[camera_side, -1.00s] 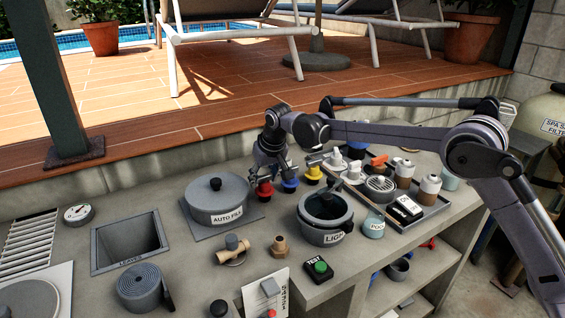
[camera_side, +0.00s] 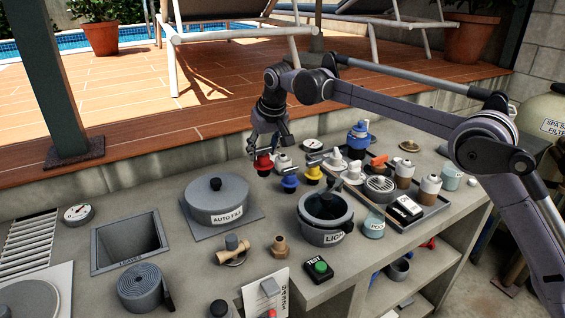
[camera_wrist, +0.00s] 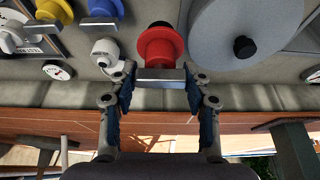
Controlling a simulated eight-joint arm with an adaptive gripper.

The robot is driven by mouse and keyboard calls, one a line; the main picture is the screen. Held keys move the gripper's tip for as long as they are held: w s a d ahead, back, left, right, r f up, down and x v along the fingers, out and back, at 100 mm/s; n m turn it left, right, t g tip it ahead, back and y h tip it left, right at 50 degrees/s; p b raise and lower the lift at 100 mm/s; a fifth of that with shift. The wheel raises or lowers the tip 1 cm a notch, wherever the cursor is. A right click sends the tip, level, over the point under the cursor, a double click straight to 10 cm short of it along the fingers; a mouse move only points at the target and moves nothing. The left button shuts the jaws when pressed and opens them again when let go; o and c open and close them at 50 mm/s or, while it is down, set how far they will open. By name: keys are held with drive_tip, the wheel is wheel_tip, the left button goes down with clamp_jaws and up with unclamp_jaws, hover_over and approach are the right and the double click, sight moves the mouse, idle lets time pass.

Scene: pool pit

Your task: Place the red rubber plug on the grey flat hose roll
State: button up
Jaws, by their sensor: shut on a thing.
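The red rubber plug (camera_side: 263,163) is held in my gripper (camera_side: 268,143), off the counter near its back edge. In the wrist view the plug (camera_wrist: 160,48) shows its red flange, with a flat grey piece between the fingers of my gripper (camera_wrist: 160,86). The fingers are shut on it. The grey flat hose roll (camera_side: 140,284) lies coiled on the counter at the front left in the side view, well away from my gripper. Its spiral top is uncovered. The wrist view does not show the roll.
The lidded grey pot (camera_side: 213,208) and an open square pit (camera_side: 130,250) lie between the plug and the roll. A brass tee fitting (camera_side: 232,249) stands near.

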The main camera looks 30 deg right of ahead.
drive_tip(key=shift+a+r, duration=0.15)
drive_tip(key=shift+r, duration=0.25)
drive_tip(key=s+a+r+n+y, duration=0.1)
drive_tip(key=s+a+r+n, duration=0.15)
drive_tip(key=s+a, duration=0.4)
drive_tip(key=s+a+r+n+g+y, duration=0.1)
drive_tip(key=s+a+r+n, duration=0.2)
drive_tip(key=a, duration=0.7)
drive_tip(key=s+a+r+n+y, duration=0.1)
drive_tip(key=s+a+n, duration=0.35)
drive_tip(key=a, duration=0.35)
drive_tip(key=shift+m, duration=0.5)
drive_tip(key=shift+s+a+f, duration=0.6)
drive_tip(key=shift+a+f, duration=1.15)
drive_tip(key=shift+a, duration=0.1)
drive_tip(key=shift+s+a+f, duration=0.6)
drive_tip(key=shift+a+f, duration=1.2)
drive_tip(key=shift+a, duration=0.1)
drive_tip(key=shift+s+a+f, duration=0.6)
drive_tip(key=shift+a+f, duration=1.15)
drive_tip(key=shift+a, duration=0.1)
drive_tip(key=shift+f, duration=0.2)
drive_tip(key=o, duration=1.4)
